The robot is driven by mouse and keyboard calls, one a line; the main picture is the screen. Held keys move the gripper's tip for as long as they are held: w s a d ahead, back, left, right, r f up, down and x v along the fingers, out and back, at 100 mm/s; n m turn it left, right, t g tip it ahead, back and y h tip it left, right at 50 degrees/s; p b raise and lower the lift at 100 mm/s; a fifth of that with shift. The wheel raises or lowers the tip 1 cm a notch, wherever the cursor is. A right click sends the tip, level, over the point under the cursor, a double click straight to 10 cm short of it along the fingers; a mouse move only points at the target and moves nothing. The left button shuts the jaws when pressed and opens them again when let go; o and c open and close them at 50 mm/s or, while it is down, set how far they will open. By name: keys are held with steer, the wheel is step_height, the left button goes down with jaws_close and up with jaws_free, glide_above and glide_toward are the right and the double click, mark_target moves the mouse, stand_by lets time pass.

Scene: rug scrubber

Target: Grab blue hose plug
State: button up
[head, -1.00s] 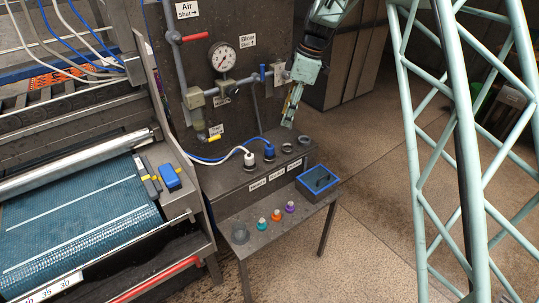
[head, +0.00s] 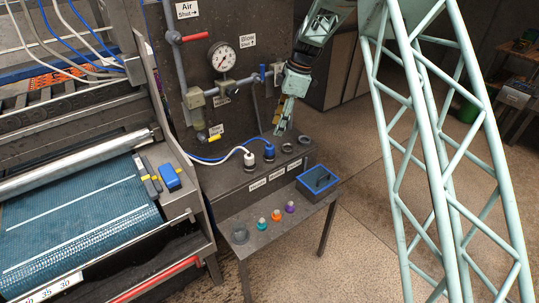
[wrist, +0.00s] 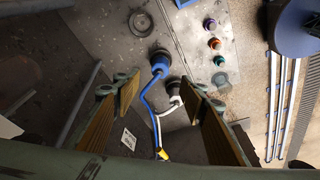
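The blue hose plug (head: 269,151) stands in a socket on the dark ledge, with a blue hose leading left from it. In the wrist view the blue plug (wrist: 160,64) lies ahead of the fingers, near the middle. A white hose plug (head: 249,159) stands just left of it; it also shows in the wrist view (wrist: 175,88). My gripper (head: 279,130) is above and slightly right of the blue plug, apart from it. In the wrist view my gripper (wrist: 164,92) is open, its two fingers wide apart with nothing held.
Empty ring sockets (head: 304,140) sit right of the blue plug. A small table holds a blue bin (head: 317,181) and several coloured caps (head: 276,215). A pressure gauge (head: 222,57) and pipes are on the panel behind. A blue belt (head: 80,220) is at left.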

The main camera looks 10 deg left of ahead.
mark_target(271, 144)
steer(key=shift+b+x, duration=0.35)
steer(key=shift+x, duration=3.85)
steer(key=shift+b+x, duration=0.35)
steer(key=shift+x, duration=2.25)
steer(key=shift+d, duration=0.1)
steer(key=shift+c, duration=0.2)
steer(key=c, duration=1)
